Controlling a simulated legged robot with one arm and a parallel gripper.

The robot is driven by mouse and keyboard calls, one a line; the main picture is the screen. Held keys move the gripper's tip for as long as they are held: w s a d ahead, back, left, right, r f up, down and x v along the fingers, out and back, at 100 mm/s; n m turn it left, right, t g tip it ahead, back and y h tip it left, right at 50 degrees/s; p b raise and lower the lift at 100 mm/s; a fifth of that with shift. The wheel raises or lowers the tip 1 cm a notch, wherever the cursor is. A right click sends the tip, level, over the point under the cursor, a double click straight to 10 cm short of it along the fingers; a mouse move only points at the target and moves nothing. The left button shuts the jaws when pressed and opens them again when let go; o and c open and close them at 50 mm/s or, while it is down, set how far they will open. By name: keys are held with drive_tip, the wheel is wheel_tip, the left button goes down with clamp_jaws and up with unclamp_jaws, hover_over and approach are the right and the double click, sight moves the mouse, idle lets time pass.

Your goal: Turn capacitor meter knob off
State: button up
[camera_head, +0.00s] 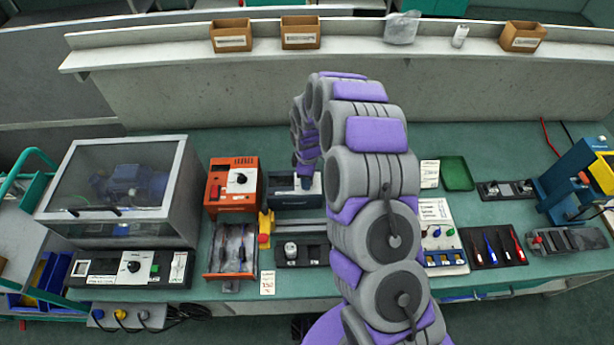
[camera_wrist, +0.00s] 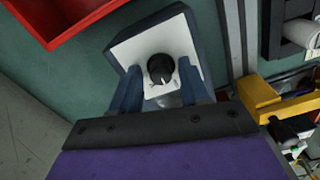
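A dark blue-grey meter box (camera_head: 285,189) stands on the green bench, partly hidden by my arm. In the wrist view its white face (camera_wrist: 187,40) carries a round black knob (camera_wrist: 160,68). The knob's white pointer mark is toward the bottom of that picture. My gripper (camera_wrist: 159,80) is open, its two blue fingers apart on either side of the knob. I cannot tell whether they touch it. In the head view my gripper (camera_head: 304,182) is over the box, mostly hidden by my arm.
An orange box (camera_head: 232,192) with a knob stands left of the meter. A yellow block with a red button (camera_head: 265,229) is in front; it also shows in the wrist view (camera_wrist: 262,98). A black holder (camera_head: 303,255) is nearer.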

drive_tip(key=shift+o, duration=0.4)
drive_tip(key=shift+r, duration=0.15)
drive_tip(key=shift+r, duration=0.3)
wheel_tip(320, 180, up, 16)
drive_tip(key=p, duration=0.1)
drive_tip(key=shift+r, duration=0.25)
